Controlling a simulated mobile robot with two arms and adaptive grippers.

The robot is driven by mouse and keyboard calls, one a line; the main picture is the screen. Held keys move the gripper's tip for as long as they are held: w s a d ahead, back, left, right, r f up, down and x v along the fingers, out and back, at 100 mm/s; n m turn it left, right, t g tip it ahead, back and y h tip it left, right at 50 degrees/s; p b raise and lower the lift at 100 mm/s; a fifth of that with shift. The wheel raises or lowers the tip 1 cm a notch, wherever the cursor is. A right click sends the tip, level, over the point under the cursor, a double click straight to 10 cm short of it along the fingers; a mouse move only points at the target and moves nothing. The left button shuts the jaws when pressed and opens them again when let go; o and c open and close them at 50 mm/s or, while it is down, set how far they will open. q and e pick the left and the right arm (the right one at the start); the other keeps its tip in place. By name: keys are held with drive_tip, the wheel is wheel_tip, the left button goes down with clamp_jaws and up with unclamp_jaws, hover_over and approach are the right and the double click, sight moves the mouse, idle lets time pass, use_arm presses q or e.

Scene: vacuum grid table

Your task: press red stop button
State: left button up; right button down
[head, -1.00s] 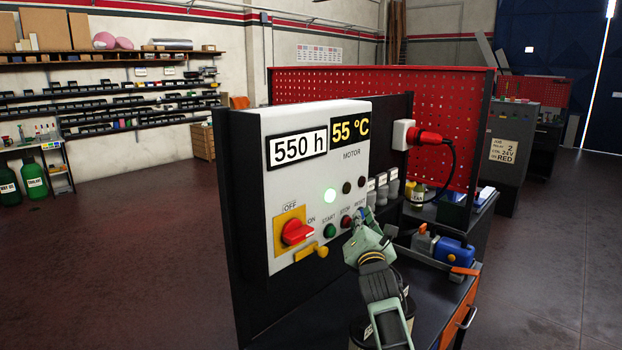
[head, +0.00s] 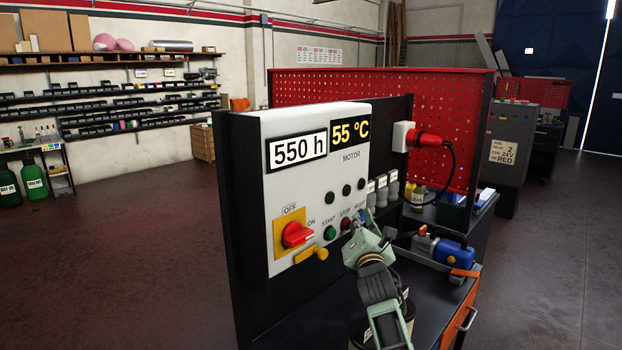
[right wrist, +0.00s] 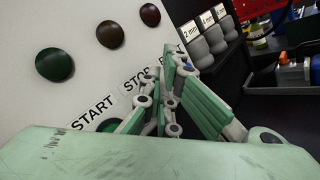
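The red stop button (head: 346,223) is on the white motor panel (head: 310,130), under a STOP label and right of the green start button (head: 330,233). My right gripper (head: 364,219) is at the panel just right of the stop button; whether it touches the button is unclear. In the right wrist view its fingers (right wrist: 166,66) converge with the tips together, holding nothing visible. They cover the stop button there, below the STOP label (right wrist: 137,82). All the indicator lamps, including the green one (head: 330,198), are dark. My left gripper is not in view.
A red-and-yellow rotary switch (head: 297,235) with a yellow tag sticks out at the panel's lower left. A red plug (head: 424,138) with a cable is at the right. A blue tool (head: 452,248) lies on the bench right of my arm.

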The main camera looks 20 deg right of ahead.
drive_tip(key=s+d+p, duration=0.3)
drive_tip(key=s+p, duration=0.1)
drive_tip(key=s, duration=0.1)
drive_tip(key=shift+s, duration=0.15)
idle(0.5)
idle(0.4)
